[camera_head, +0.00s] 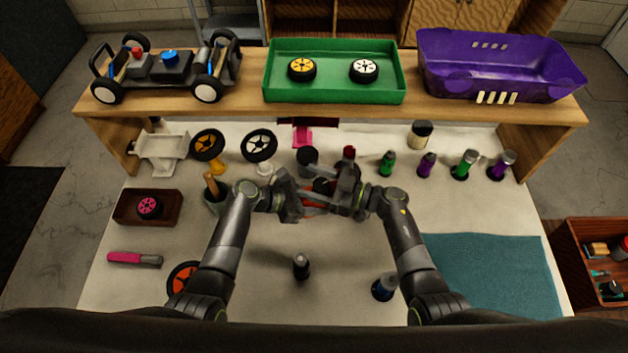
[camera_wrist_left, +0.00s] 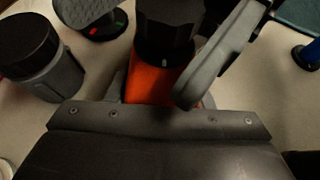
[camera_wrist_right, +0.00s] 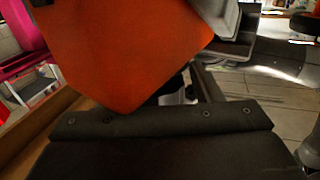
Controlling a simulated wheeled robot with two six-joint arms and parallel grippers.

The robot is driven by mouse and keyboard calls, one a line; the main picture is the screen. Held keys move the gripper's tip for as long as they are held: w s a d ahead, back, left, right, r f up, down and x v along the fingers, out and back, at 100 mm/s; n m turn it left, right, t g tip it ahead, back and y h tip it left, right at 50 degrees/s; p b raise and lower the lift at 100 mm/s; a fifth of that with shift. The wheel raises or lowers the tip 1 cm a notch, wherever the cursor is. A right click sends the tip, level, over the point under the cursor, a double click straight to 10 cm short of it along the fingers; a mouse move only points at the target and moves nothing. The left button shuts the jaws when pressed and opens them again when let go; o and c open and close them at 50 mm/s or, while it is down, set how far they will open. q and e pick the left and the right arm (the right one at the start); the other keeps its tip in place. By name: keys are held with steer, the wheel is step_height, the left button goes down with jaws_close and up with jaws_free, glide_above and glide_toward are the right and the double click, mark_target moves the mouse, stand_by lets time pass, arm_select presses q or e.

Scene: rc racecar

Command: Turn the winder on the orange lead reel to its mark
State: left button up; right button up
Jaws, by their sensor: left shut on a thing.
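The orange lead reel (camera_head: 313,203) is between my two grippers near the middle of the bench, largely covered by them. In the left wrist view its orange body (camera_wrist_left: 148,82) carries a black ribbed winder (camera_wrist_left: 166,30) with a small pale mark low on its side. My left gripper (camera_head: 306,198) is shut on the reel. My right gripper (camera_head: 340,190) is close against the reel from the right. In the right wrist view the reel's orange face (camera_wrist_right: 125,50) fills the space ahead of the palm and hides part of the fingers, so their opening is unclear.
Several small bottles (camera_head: 427,165) stand to the right. The teal mat (camera_head: 490,270) is bare.

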steer(key=v, duration=1.2)
